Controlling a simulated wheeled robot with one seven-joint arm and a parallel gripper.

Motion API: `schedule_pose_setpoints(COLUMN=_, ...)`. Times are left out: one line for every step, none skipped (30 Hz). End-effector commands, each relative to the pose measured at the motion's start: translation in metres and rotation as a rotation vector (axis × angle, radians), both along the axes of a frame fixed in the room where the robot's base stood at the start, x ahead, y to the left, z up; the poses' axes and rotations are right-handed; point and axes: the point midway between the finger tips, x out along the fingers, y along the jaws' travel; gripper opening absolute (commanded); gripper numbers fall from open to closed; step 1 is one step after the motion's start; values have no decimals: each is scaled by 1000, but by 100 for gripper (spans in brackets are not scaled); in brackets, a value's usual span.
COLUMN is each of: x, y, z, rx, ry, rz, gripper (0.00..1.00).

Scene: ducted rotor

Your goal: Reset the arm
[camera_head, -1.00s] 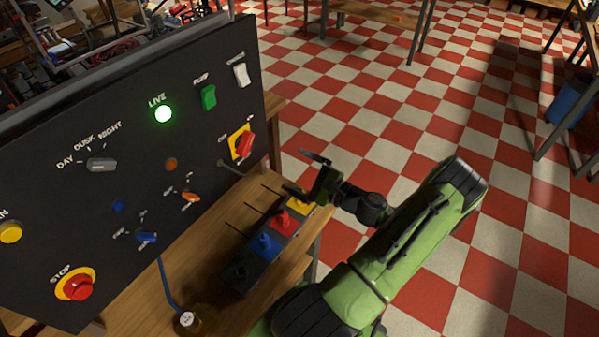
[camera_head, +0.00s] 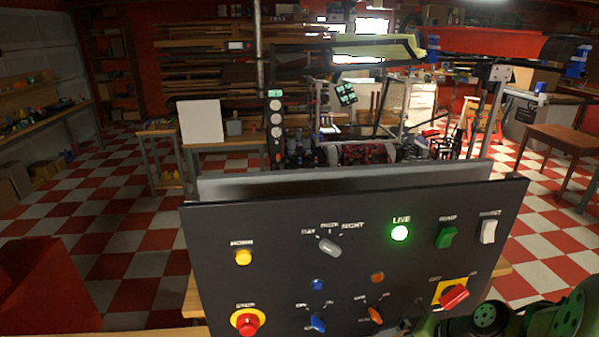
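My green arm (camera_head: 555,312) shows only in part at the lower right corner, in front of the panel's right lower edge. My gripper's fingers are not visible in this view. The dark control panel (camera_head: 280,222) stands in the lower middle. It carries a lit green LIVE lamp (camera_head: 400,233), a green switch (camera_head: 446,235), a white switch (camera_head: 488,232), a grey selector knob (camera_head: 329,246) and a red rotary switch on a yellow plate (camera_head: 454,296). A yellow button (camera_head: 243,257) and a red STOP button (camera_head: 248,324) are at its left.
A blue knob (camera_head: 318,323) and an orange knob (camera_head: 375,315) sit low on the panel. Behind it stand a rig with red parts (camera_head: 362,153) and a small table with a white board (camera_head: 200,121). A brown table (camera_head: 566,138) is at the right. Checkered floor lies open at both sides.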

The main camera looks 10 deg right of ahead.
Motion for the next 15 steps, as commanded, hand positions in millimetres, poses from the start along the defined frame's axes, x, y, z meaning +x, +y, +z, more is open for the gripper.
schedule_pose_setpoints(x=-6, y=19, z=15, rx=-116, ry=2, rz=104, gripper=100)
schedule_pose_setpoints(x=-12, y=28, z=23, rx=-183, ry=6, rz=160, gripper=100)
schedule_pose_setpoints(x=-20, y=39, z=35, rx=-268, ry=3, rz=230, gripper=100)
schedule_pose_setpoints(x=-27, y=47, z=43, rx=-330, ry=-1, rz=276, gripper=100)
schedule_pose_setpoints(x=-34, y=54, z=52, rx=-389, ry=-11, rz=320, gripper=100)
schedule_pose_setpoints(x=-45, y=63, z=64, rx=-464, ry=-28, rz=375, gripper=100)
schedule_pose_setpoints(x=-54, y=69, z=73, rx=-515, ry=-44, rz=411, gripper=100)
schedule_pose_setpoints(x=-63, y=74, z=82, rx=-564, ry=-64, rz=446, gripper=100)
schedule_pose_setpoints(x=-76, y=81, z=93, rx=-622, ry=-94, rz=486, gripper=100)
schedule_pose_setpoints(x=-86, y=84, z=100, rx=-657, ry=-116, rz=511, gripper=100)
schedule_pose_setpoints(x=-95, y=86, z=106, rx=-689, ry=-139, rz=533, gripper=100)
schedule_pose_setpoints(x=-107, y=89, z=113, rx=-722, ry=-169, rz=557, gripper=100)
schedule_pose_setpoints(x=-114, y=90, z=117, rx=-740, ry=-190, rz=571, gripper=100)
schedule_pose_setpoints(x=-120, y=90, z=120, rx=-754, ry=-206, rz=582, gripper=100)
schedule_pose_setpoints(x=-127, y=90, z=123, rx=-767, ry=-225, rz=592, gripper=100)
